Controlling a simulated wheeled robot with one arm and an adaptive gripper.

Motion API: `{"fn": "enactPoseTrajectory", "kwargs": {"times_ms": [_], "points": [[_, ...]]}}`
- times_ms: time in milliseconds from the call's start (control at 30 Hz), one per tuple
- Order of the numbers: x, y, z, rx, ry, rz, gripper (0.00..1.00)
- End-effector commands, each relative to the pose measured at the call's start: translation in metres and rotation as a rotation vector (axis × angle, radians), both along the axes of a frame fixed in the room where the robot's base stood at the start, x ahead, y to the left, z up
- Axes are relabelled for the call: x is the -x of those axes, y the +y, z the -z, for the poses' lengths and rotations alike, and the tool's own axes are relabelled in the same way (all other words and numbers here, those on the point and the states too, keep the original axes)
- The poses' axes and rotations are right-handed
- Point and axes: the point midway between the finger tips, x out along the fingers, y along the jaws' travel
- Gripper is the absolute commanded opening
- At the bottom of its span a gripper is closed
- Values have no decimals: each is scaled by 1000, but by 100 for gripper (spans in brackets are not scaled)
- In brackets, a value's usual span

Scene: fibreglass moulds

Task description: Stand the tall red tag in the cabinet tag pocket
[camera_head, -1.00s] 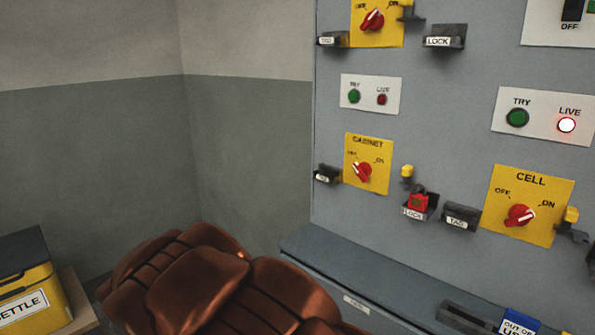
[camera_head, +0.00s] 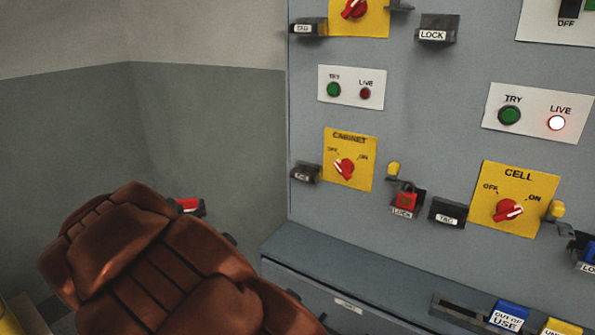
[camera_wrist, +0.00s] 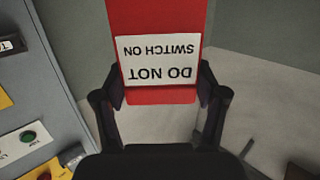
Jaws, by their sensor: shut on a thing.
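The red tag (camera_wrist: 155,20) is between the two fingers of my gripper (camera_wrist: 163,90) in the wrist view. Its white label reads "DO NOT SWITCH ON", upside down there. In the head view only a small red part of the tag (camera_head: 187,204) shows beyond my brown arm, which hides most of my gripper. The cabinet tag pocket (camera_head: 306,173) is a small dark holder with a white label, left of the yellow CABINET plate (camera_head: 362,172). It looks empty. The tag is apart from it, lower and to the left in the picture.
A red padlock (camera_head: 409,198) sits at the LOCK holder right of the CABINET plate. Another TAG pocket (camera_head: 447,212) is beside the CELL plate (camera_head: 518,185). A grey ledge (camera_head: 330,262) below carries a blue "OUT OF USE" tag (camera_head: 508,316). Bare wall is at left.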

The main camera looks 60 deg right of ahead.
Motion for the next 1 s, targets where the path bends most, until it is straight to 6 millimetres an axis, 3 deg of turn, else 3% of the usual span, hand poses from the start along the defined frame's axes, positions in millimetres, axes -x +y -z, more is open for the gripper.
{"fn": "enactPoseTrajectory", "kwargs": {"times_ms": [33, 200, 500, 700, 800, 1000], "points": [[14, -26, -14, 1, -1, 58, 48], [63, -97, -38, 1, -1, 230, 48], [169, -198, -78, -2, -5, 528, 48], [232, -237, -97, -6, -10, 682, 48], [251, -247, -101, -7, -10, 727, 48], [261, -257, -104, -9, -11, 761, 48]]}}
